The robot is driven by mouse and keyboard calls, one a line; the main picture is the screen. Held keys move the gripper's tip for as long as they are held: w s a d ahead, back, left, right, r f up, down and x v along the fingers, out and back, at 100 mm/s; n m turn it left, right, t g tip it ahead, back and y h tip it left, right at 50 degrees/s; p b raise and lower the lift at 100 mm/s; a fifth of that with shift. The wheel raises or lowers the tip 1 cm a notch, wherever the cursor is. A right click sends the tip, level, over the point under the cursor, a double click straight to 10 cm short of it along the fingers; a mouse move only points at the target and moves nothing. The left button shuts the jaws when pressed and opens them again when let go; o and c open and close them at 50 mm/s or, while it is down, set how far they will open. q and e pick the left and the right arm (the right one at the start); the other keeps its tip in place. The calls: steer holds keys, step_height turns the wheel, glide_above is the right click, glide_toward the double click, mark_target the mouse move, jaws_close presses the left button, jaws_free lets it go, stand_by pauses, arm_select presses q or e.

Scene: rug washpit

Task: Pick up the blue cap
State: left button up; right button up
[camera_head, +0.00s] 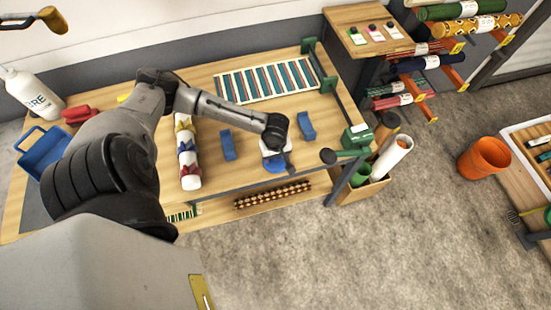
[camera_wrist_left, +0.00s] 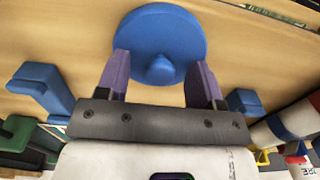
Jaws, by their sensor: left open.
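The blue cap (camera_wrist_left: 150,20) is a round disc with a small raised knob in its middle. It lies on the wooden table (camera_head: 235,85) and fills the top middle of the left wrist view. In the head view only part of the blue cap (camera_head: 273,167) shows below my left gripper (camera_head: 277,157), which covers the rest. In the wrist view the two purple fingers of my left gripper (camera_wrist_left: 160,68) are apart, one on each side of the knob, with nothing held. Whether they touch the cap I cannot tell. My right gripper is not in view.
Blue blocks stand left (camera_head: 228,145) and right (camera_head: 306,126) of the cap. A white roll with coloured ties (camera_head: 187,155) lies further left. A striped rug (camera_head: 265,80) lies behind. A green clamp-like fixture (camera_head: 355,137) is at the right table edge.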

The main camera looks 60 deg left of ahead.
arm_select(q)
steer(key=c, duration=1)
